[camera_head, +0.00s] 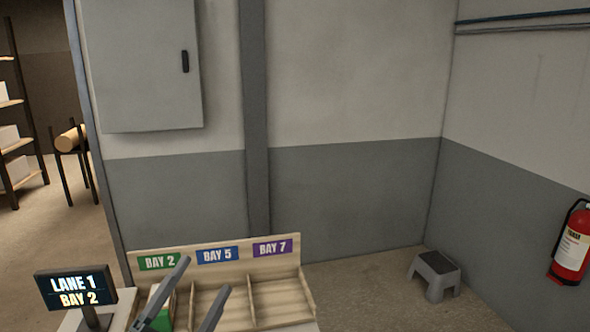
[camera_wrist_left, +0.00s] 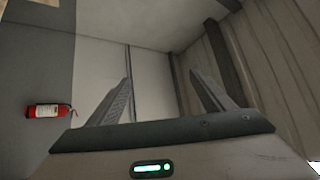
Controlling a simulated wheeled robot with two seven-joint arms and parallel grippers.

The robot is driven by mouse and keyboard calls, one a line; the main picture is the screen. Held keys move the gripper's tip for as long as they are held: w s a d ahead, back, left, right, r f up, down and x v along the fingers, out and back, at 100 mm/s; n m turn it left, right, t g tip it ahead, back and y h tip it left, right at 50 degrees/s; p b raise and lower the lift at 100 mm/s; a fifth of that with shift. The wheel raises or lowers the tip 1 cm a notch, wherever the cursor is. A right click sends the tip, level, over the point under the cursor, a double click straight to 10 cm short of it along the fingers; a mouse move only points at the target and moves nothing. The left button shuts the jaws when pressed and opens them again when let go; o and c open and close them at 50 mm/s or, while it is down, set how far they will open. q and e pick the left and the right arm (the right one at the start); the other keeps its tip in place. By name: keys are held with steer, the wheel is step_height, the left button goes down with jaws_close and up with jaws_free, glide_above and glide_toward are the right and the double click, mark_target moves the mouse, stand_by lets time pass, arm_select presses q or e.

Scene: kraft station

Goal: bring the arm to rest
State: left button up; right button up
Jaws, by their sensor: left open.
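My left gripper (camera_head: 198,292) comes up from the bottom edge of the head view, in front of the sorting rack. Its two grey fingers stand apart with nothing between them. The left wrist view also shows the gripper (camera_wrist_left: 165,92), with the fingers spread wide and only walls behind them. The left arm behind the fingers is below the frame. My right gripper is in neither view.
A wooden rack (camera_head: 282,290) has bays labelled 2, 5 and 7; a green item (camera_head: 160,305) is in bay 2. A sign (camera_head: 76,289) reads "LANE 1 BAY 2". A step stool (camera_head: 435,273) and a fire extinguisher (camera_head: 571,245) are at the right.

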arm_select(q)
steer(key=s+a+f+n+g+y, duration=0.2)
steer(key=a+f+n+y, duration=0.6)
steer(key=f+n+y, duration=0.3)
steer(key=s+a+f+n+g+y, duration=0.2)
steer(key=s+f+n+g, duration=0.35)
steer(key=f, duration=0.75)
steer(key=s+d+f+g+h, duration=0.1)
steer(key=s+d+f+g, duration=0.35)
steer(key=s, duration=0.75)
steer(key=s+d+f+g+h, duration=0.1)
steer(key=s+f+g+h, duration=0.1)
steer(key=s+f+g, duration=0.65)
steer(key=s+f+t+b, duration=0.1)
steer(key=s+f+b, duration=0.15)
steer(key=f, duration=1.45)
steer(key=s+f+t+b, duration=0.1)
steer(key=s+f+b, duration=0.15)
steer(key=f, duration=1.45)
steer(key=s+a+f+g+b, duration=0.1)
steer(key=s+f+b, duration=0.1)
steer(key=s+f, duration=0.6)
steer(key=s+a+f+m+b, duration=0.1)
steer(key=s+a+f+b, duration=0.1)
steer(key=s+f, duration=0.7)
step_height(320, 180, down, 6)
steer(key=shift+s+a+g+b, duration=0.25)
steer(key=shift+g+b, duration=0.1)
steer(key=shift+b, duration=0.15)
